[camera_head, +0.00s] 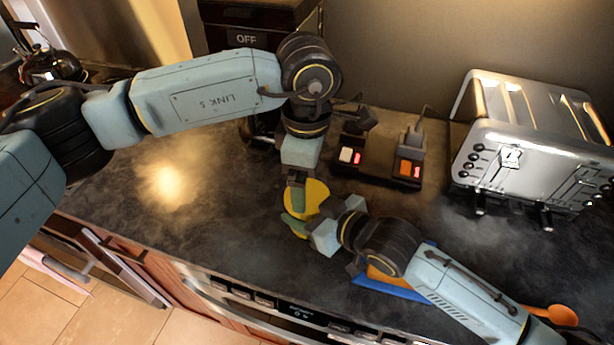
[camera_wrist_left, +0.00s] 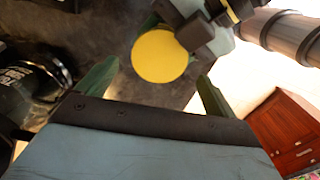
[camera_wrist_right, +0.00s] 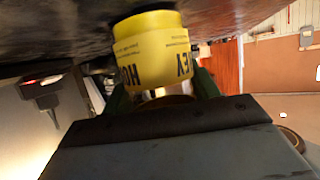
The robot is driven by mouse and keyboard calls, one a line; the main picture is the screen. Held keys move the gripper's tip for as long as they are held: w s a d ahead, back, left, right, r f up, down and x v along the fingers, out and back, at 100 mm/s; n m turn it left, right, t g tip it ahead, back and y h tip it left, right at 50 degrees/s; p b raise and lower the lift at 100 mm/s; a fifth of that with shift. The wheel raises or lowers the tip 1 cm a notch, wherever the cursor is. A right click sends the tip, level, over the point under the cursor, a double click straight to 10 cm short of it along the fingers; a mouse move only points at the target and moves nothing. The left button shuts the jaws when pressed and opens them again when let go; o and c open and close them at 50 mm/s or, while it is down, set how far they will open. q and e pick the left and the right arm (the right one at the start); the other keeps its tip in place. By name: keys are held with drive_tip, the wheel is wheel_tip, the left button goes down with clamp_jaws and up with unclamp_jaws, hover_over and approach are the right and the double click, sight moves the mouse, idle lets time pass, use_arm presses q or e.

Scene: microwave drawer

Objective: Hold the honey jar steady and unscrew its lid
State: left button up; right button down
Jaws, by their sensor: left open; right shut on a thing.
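The honey jar with its yellow lid (camera_head: 316,194) stands on the dark counter, partly hidden by my grippers in the head view. In the left wrist view the round yellow lid (camera_wrist_left: 160,54) shows from above. In the right wrist view the jar's yellow label (camera_wrist_right: 152,60) shows printed letters. My right gripper (camera_head: 300,224) is shut on the jar low on its side. My left gripper (camera_head: 297,197) points down above the jar; its green fingers are spread open in the left wrist view (camera_wrist_left: 155,85), with the lid between and beyond them, apart from both fingers.
A chrome toaster (camera_head: 530,145) stands at the right. A power strip (camera_head: 380,165) with plugs and lit red switches lies behind the jar. A blue item (camera_head: 385,290) lies beneath my right arm, near an orange spoon-like thing (camera_head: 555,314).

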sight(307, 213)
use_arm(q)
drive_tip(key=m, duration=0.1)
drive_tip(key=r+m, duration=0.1)
drive_tip(key=m, duration=0.3)
drive_tip(key=shift+r, duration=0.35)
drive_tip(key=m, duration=0.1)
drive_tip(key=r+m, duration=0.1)
drive_tip(key=m, duration=0.2)
drive_tip(key=shift+r+m, duration=0.25)
drive_tip(key=shift+m, duration=0.15)
drive_tip(key=shift+f, duration=3.95)
drive_tip(key=c, duration=1)
drive_tip(key=n, duration=0.5)
drive_tip(key=shift+n, duration=0.3)
drive_tip(key=n, duration=0.4)
